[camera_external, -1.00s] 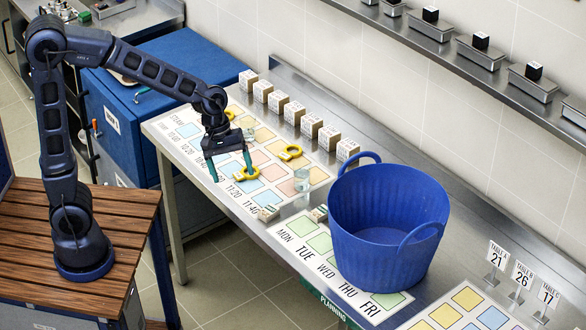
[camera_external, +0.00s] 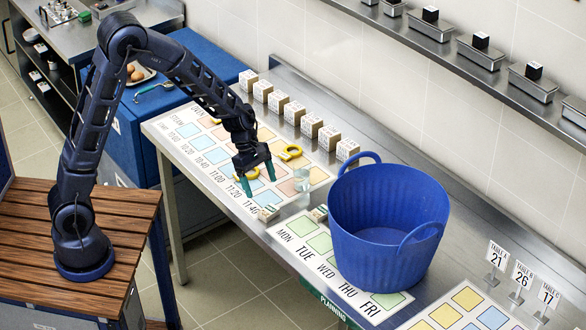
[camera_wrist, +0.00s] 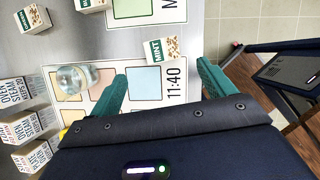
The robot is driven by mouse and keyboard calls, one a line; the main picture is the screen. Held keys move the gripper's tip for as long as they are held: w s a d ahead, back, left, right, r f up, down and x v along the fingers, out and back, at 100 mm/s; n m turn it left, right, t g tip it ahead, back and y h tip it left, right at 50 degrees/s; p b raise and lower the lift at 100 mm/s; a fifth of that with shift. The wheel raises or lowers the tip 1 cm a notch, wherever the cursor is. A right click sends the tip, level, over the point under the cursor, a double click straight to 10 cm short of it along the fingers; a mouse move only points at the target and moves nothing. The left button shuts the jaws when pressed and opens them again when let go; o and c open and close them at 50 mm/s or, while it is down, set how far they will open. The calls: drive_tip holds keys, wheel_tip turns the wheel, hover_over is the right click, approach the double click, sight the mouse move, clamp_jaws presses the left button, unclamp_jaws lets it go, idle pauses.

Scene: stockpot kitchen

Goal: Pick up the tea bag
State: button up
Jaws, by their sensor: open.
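A small white tea bag packet with a green MINT label (camera_wrist: 162,49) lies by the 11:40 mark on the printed chart. In the external view the packet (camera_external: 268,212) is near the counter's front edge. My gripper (camera_external: 260,187) is open and empty, pointing down above the chart, just behind and left of the packet. In the wrist view the packet sits just beyond and between my two green fingertips (camera_wrist: 160,72), apart from them. Two similar packets show in the wrist view, one at the top edge (camera_wrist: 90,4) and one at top left (camera_wrist: 33,18).
A clear glass (camera_external: 301,179) stands close right of my gripper. Yellow ring-shaped pieces (camera_external: 290,153) lie on the chart, one partly behind my fingers. Several labelled blocks (camera_external: 292,112) line the back. A big blue tub (camera_external: 385,235) stands to the right.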

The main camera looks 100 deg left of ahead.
sight(269, 210)
drive_tip(key=shift+x, duration=4.3)
drive_tip(key=shift+d+r, duration=0.1)
drive_tip(key=shift+d, duration=0.05)
drive_tip(key=c, duration=1.1)
drive_tip(key=shift+o, duration=0.2)
drive_tip(key=shift+r, duration=0.1)
